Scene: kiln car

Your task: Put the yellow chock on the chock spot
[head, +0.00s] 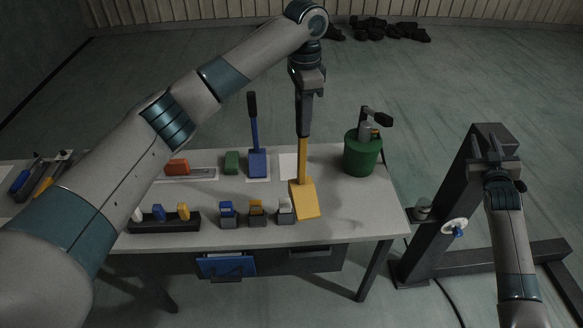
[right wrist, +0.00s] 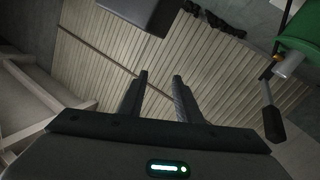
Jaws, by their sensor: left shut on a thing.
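The yellow chock (head: 305,200) is a wedge on a long upright handle. My left gripper (head: 303,132) points down and is shut on the top of that handle. The chock shows over the front right of the table, tilted a little; I cannot tell if it touches the tabletop. A plain white patch (head: 287,165), possibly the chock spot, lies just behind it, partly hidden by the handle. My right gripper (head: 495,152) is off to the right, away from the table. In the right wrist view its two fingers (right wrist: 160,78) are apart and empty.
A blue chock (head: 257,163) with an upright handle stands on another white patch, left of the plain one. A green bucket (head: 362,155) with tools stands right. Several small blocks line the front edge, near a black tray (head: 163,226). A dark steel frame (head: 450,210) stands right of the table.

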